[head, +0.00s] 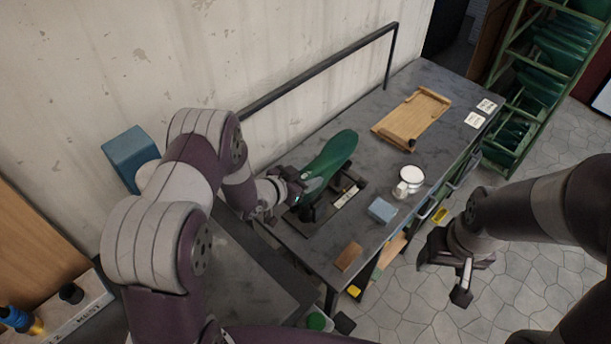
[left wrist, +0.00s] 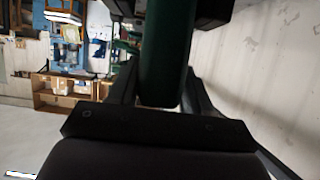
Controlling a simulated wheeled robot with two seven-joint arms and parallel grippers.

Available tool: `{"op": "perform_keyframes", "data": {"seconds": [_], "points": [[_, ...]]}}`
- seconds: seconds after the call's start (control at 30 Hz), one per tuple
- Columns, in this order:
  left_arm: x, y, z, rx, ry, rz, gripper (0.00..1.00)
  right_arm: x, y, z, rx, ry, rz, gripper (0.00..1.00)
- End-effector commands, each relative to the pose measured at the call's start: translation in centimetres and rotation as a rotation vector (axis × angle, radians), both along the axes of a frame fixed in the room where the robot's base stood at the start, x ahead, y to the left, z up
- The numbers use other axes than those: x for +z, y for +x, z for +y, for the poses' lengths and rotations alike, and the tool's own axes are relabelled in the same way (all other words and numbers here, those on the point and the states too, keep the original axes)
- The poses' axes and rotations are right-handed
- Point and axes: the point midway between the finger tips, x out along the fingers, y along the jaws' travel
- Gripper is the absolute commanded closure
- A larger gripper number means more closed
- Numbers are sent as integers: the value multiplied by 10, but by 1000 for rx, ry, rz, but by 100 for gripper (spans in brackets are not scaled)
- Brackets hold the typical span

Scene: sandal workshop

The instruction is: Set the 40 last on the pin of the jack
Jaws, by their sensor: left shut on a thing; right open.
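The green last (head: 334,152) is in my left gripper (head: 299,183), over the left part of the grey workbench in the head view. My left gripper is shut on its near end. The last also shows between the fingers in the left wrist view (left wrist: 163,60). The jack (head: 335,200), a dark base with a light strip, is on the bench just below the last. Its pin is hidden, and I cannot tell whether the last touches it. No size mark on the last is readable. My right gripper (head: 447,277) is open and empty over the floor, right of the bench.
On the grey bench (head: 385,110) lie a wooden tray (head: 412,117), white cards (head: 474,120), a white mug (head: 409,181), a blue-grey block (head: 382,210) and a brown block (head: 348,256). A metal rail runs along the wall side. A green rack (head: 513,90) with several green lasts stands at the upper right.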

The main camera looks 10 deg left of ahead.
Motion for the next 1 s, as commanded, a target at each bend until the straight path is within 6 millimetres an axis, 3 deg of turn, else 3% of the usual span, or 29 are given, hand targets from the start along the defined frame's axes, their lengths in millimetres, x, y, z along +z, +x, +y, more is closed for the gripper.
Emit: {"op": "perform_keyframes", "data": {"seconds": [0.13, 0.17, 0.23, 0.57, 0.77, 1.0], "points": [[-5, -4, -2, -6, 0, 15, 98, -1, 0, 0, 0, 0, 0, 33], [-5, -5, -2, -6, 0, 15, 41, -1, 0, 0, 0, 0, 0, 33], [-5, -4, -2, -6, 0, 14, 21, -1, 0, 0, 0, 0, 0, 33], [-1, -3, -1, -3, 1, 10, 21, -1, 0, 0, 0, 0, 0, 33], [33, -2, -3, -5, 1, 6, 21, -7, 0, 0, 0, 0, 0, 33], [66, -21, -54, -12, 1, 7, 21, -17, 0, 0, 0, 0, 0, 33]]}}
